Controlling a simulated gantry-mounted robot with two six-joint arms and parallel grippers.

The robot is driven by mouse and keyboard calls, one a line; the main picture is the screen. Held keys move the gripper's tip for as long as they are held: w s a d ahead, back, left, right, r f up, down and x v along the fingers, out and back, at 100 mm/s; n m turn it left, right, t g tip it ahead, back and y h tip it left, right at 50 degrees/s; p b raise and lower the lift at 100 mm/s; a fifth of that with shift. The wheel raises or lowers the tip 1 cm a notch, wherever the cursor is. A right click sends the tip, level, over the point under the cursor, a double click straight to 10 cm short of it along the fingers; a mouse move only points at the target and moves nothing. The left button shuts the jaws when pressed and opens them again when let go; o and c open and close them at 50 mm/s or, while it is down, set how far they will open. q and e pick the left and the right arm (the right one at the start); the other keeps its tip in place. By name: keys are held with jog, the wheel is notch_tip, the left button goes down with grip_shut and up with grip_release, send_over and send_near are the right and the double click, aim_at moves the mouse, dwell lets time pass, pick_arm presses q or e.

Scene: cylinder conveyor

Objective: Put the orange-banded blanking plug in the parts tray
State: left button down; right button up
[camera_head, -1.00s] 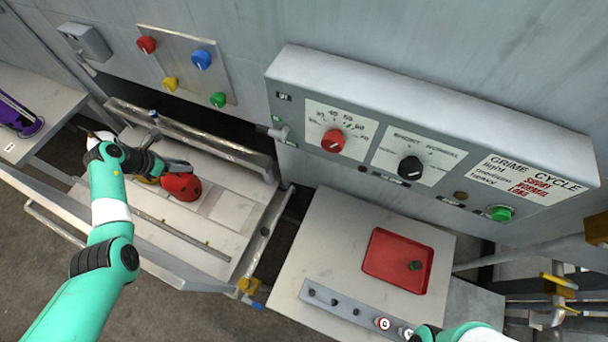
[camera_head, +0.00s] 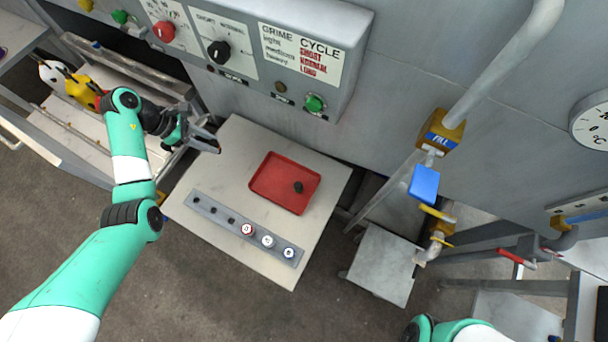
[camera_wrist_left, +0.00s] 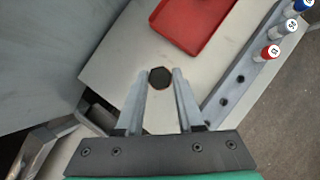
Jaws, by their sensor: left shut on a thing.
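My left gripper (camera_head: 217,142) is over the left back part of the pale table. Its jaws are shut on a small dark plug with a thin orange-brown edge, seen end-on between the fingertips in the left wrist view (camera_wrist_left: 160,78). I take this to be the orange-banded blanking plug; its side is hidden. The red parts tray (camera_head: 268,180) lies on the table to the right of the gripper, apart from it. Another dark plug (camera_head: 299,187) is in the tray's right part. My right gripper is out of view; only part of its arm shows at the bottom.
A grey rail (camera_head: 258,251) along the table's front holds red-, grey- and blue-marked cylinders beside several dark holes. The control panel (camera_head: 190,25) juts from the wall behind. A FILL valve pipe (camera_head: 440,132) stands to the right. The bench with red, yellow and white items is left.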

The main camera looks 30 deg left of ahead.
pick_arm(q)
jog(key=d+m, duration=0.1)
jog(key=d, duration=0.1)
jog(key=b, duration=0.5)
send_over(270, 178)
jog(key=shift+g, duration=0.3)
notch_tip(270, 178, down, 12)
jog(key=shift+f, duration=0.4)
jog(key=shift+f, duration=0.2)
jog(key=c, duration=0.5)
grip_release()
jog(key=shift+c, duration=0.2)
